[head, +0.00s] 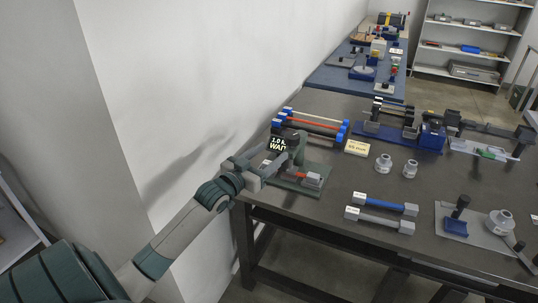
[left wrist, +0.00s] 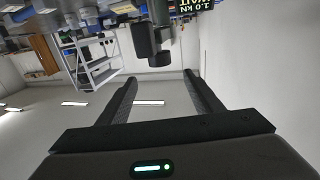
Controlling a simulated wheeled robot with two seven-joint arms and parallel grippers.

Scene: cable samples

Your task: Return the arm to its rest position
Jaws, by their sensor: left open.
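My left arm comes in from the lower left in the head view. My left gripper (head: 264,165) is at the left end of the dark table, beside a small test rig with a display (head: 280,143) reading "WAIT". In the left wrist view, which is upside down, the two fingers of the left gripper (left wrist: 160,82) stand wide apart with nothing between their tips. A dark rig part (left wrist: 150,42) shows beyond them, and the display (left wrist: 195,4) is at the top edge. My right gripper is in neither view.
Blue-ended cable samples (head: 312,123) lie behind the rig. A blue sample (head: 383,203) and a grey sample (head: 379,219) lie near the table's front edge. A blue fixture (head: 388,134) stands farther right. The white wall (head: 200,80) is close beside the left arm.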

